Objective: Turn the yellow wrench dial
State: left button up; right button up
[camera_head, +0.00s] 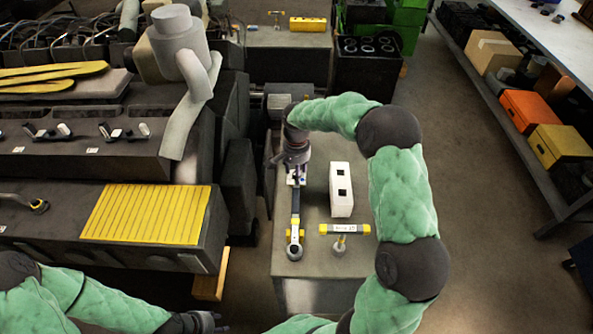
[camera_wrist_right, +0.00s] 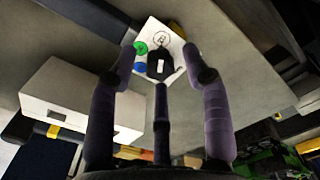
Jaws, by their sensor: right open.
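A dark wrench (camera_head: 296,212) lies on the grey bench in the head view, its ring end toward me, with small yellow parts (camera_head: 302,236) beside that end. I cannot tell which yellow part is the dial. My right gripper (camera_head: 297,172) is above the wrench's far end and hides it there. In the right wrist view its purple fingers (camera_wrist_right: 160,60) are spread and empty, around a white card (camera_wrist_right: 177,32) with green and blue dots and a dark piece (camera_wrist_right: 161,66); touching cannot be told. My left gripper (camera_head: 205,322) is low by the bottom edge, its opening unclear.
A white block with square holes (camera_head: 341,190) stands right of the wrench; it shows in the wrist view (camera_wrist_right: 75,100). A yellow-ended T-shaped tool (camera_head: 342,230) is near the front. The engine with a yellow ribbed panel (camera_head: 147,213) fills the left.

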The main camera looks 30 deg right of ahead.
notch_tip(320, 180, up, 12)
dwell(0.6)
dwell(0.4)
